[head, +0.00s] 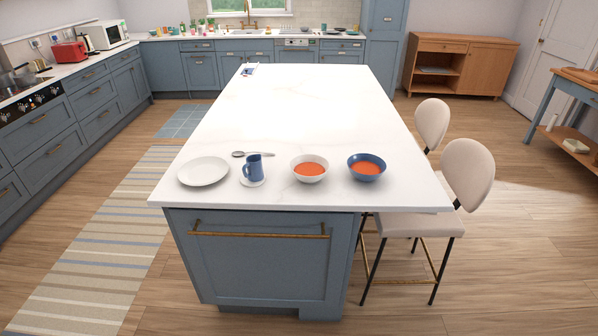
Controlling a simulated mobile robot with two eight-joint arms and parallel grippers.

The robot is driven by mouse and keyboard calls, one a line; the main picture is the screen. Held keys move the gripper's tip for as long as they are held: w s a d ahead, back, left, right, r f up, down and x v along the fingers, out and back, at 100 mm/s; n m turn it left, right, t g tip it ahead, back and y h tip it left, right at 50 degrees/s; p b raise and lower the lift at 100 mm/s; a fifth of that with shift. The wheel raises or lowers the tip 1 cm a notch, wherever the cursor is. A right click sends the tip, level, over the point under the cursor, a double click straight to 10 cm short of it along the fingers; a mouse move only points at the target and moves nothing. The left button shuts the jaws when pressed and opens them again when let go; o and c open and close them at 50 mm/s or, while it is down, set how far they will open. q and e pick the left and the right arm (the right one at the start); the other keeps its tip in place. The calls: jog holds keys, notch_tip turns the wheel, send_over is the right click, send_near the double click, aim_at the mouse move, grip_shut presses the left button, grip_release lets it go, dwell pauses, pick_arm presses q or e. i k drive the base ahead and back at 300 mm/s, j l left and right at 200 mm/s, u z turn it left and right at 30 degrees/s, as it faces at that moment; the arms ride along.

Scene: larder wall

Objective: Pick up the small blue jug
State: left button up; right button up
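The small blue jug (254,167) stands upright on a small white saucer (251,183) near the front edge of the white-topped island (300,110). Its handle appears to point to the left. Neither of my grippers shows in the head view.
A white plate (203,171) lies left of the jug, and a dark spoon (252,154) lies just behind it. A white bowl (309,168) and a blue bowl (367,167), both with orange-red contents, stand to the right. Two cream stools (432,120) stand along the island's right side. The island's middle is clear.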

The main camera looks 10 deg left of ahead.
aim_at(253, 166)
jog(key=i+j+z, duration=0.1)
jog(key=i, duration=0.35)
jog(key=i+j+z, duration=0.1)
jog(key=i+j, duration=0.2)
jog(key=i, duration=0.1)
